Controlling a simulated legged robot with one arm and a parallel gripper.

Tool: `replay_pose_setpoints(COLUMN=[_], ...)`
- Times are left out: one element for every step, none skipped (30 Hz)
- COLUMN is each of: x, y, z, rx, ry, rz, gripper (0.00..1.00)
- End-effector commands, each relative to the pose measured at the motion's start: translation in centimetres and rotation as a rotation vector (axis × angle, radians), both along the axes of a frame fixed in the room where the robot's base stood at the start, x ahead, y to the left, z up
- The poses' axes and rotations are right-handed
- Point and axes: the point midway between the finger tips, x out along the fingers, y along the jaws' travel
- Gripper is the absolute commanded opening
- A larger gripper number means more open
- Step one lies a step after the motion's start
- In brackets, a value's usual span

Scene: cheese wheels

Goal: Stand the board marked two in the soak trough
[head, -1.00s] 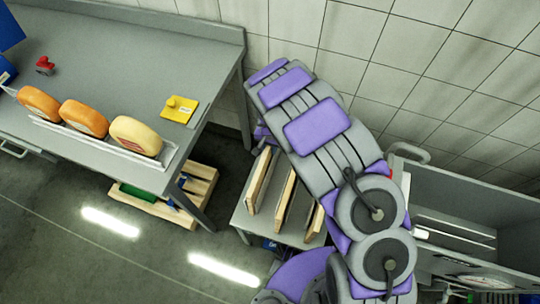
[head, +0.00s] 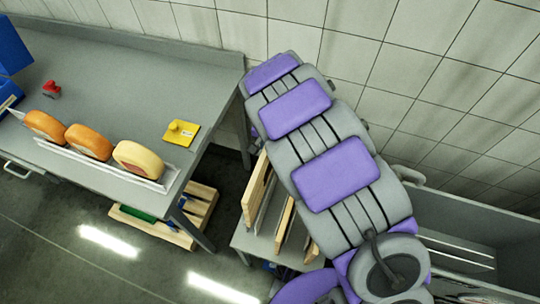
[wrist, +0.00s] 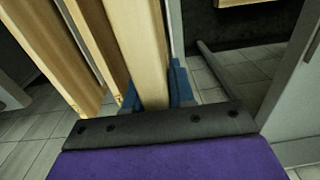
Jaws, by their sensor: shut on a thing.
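My gripper (wrist: 155,92) is shut on a pale wooden board (wrist: 143,45), with its blue fingers on either side of it in the wrist view. In the head view the held board appears to be the leftmost one (head: 256,190), and my arm hides the gripper. Other wooden boards (head: 285,226) stand on edge to its right, on a low grey stand (head: 258,247). No number can be read on any board. A grey trough (head: 460,215), which looks like the soak trough, is at the right, partly hidden by my arm.
A grey bench (head: 120,75) at the left carries several cheese wheels (head: 88,142) in a white rack, a yellow block (head: 181,131) and a red item (head: 51,89). A wooden pallet (head: 155,229) lies beneath it. A tiled wall closes off the back.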

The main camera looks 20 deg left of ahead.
Motion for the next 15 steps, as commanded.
replay_pose_setpoints(x=[0.1, 0.1, 0.1, 0.0, 0.0, 0.0, 0.0, 0.0, 0.0, 0.0, 0.0, 0.1, 0.1, 0.1, 0.1], y=[0.0, 0.0, 0.0, 0.0, 0.0, 0.0, 0.0, 0.0, 0.0, 0.0, 0.1, 0.1, 0.1, 0.1, 0.1], z=[1.0, 1.4, 1.8, 2.1, 2.3, 2.6, 2.8, 3.0, 3.2, 3.4, 3.6, 3.8, 3.9, 4.1, 4.3], rx=[0.002, 0.001, 0.001, 0.000, 0.000, 0.000, 0.000, 0.000, 0.000, 0.000, 0.001, 0.001, 0.001, 0.001, 0.001], ry=[-0.004, -0.003, -0.001, 0.000, 0.000, 0.001, 0.001, 0.000, 0.000, 0.000, 0.000, 0.000, -0.001, -0.001, -0.001], rz=[0.000, 0.000, 0.000, 0.000, 0.000, 0.000, 0.000, 0.000, 0.000, 0.000, 0.000, 0.000, 0.000, 0.000, 0.000], gripper=[0.00, 0.00, 0.00, 0.00, 0.00, 0.00, 0.00, 0.00, 0.00, 0.00, 0.00, 0.00, 0.00, 0.00, 0.00])
